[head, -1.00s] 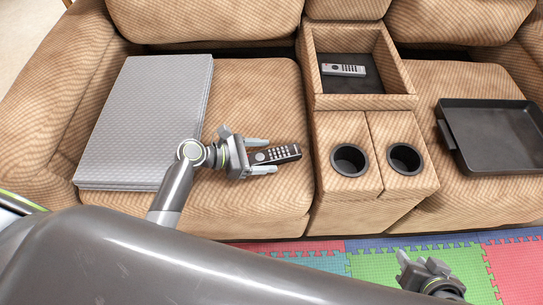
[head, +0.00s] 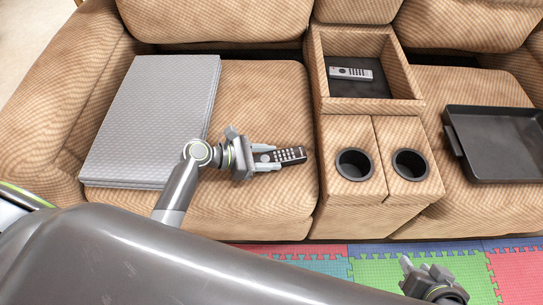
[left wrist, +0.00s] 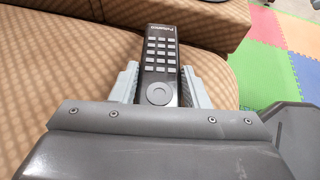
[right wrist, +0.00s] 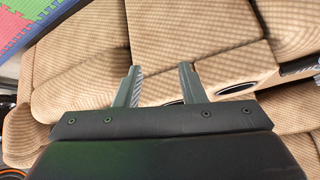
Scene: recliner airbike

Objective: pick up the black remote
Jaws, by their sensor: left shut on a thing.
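The black remote (head: 290,156) with light buttons is at the tan seat cushion, left of the console. My left gripper (head: 266,158) is shut on its near end, one finger on each side. In the left wrist view the black remote (left wrist: 160,55) points away between the two fingers of my left gripper (left wrist: 158,88). I cannot tell whether the remote still touches the cushion. My right gripper (head: 430,278) is over the foam floor at the lower right. In the right wrist view my right gripper (right wrist: 159,82) has its fingers apart with nothing between them.
A grey folded pad (head: 150,115) lies on the left of the seat. The console has two cup holders (head: 355,163) and an open bin (head: 372,104) with a grey remote (head: 351,73). A black tray (head: 497,172) lies on the right seat.

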